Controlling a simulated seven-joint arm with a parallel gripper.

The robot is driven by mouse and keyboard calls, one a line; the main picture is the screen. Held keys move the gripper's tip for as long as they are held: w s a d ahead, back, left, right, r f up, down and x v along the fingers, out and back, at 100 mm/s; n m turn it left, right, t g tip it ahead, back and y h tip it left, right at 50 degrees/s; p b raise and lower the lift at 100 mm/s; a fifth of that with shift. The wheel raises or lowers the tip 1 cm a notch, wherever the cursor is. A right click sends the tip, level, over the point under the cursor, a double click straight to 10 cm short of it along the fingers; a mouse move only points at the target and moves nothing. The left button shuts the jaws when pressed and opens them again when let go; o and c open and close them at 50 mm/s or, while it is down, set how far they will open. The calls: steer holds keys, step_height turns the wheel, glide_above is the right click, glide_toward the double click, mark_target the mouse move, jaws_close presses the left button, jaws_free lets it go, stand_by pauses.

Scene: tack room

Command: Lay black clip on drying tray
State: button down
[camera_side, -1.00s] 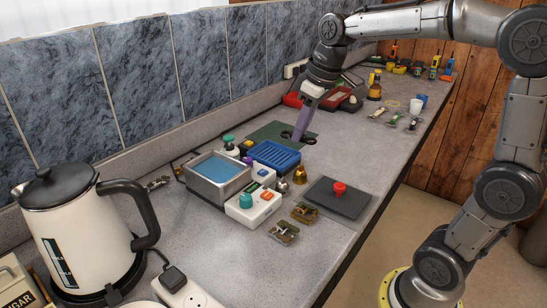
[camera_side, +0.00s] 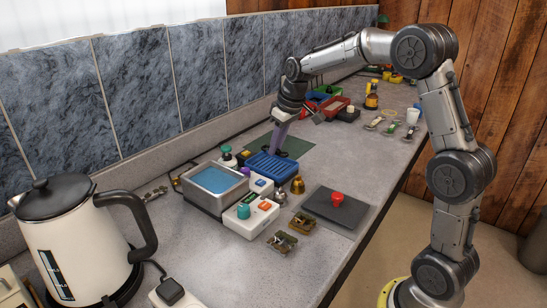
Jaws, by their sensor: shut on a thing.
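My gripper (camera_side: 276,149) points down over the far edge of the blue ribbed tray (camera_side: 268,171), which I take to be the drying tray. It is shut on a small dark thing, seemingly the black clip (camera_side: 291,155); dark parts show on both sides of the purple end. The fingertips and most of the clip are too small and covered to make out. I cannot tell whether the clip touches the tray.
A green mat (camera_side: 305,151) lies behind the tray. A brass bell (camera_side: 297,185) and a dark plate with a red knob (camera_side: 330,206) are to the right.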

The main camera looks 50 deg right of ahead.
mark_target(274, 168)
steer(key=shift+w+d+f, duration=0.1)
steer(key=shift+w+f, duration=0.3)
steer(key=shift+f, duration=0.15)
steer(key=shift+s+x, duration=0.1)
steer(key=shift+x, duration=0.8)
steer(key=shift+s+x, duration=0.15)
steer(key=shift+x, duration=0.75)
steer(key=shift+f, duration=0.2)
steer(key=c, duration=0.8)
jaws_free()
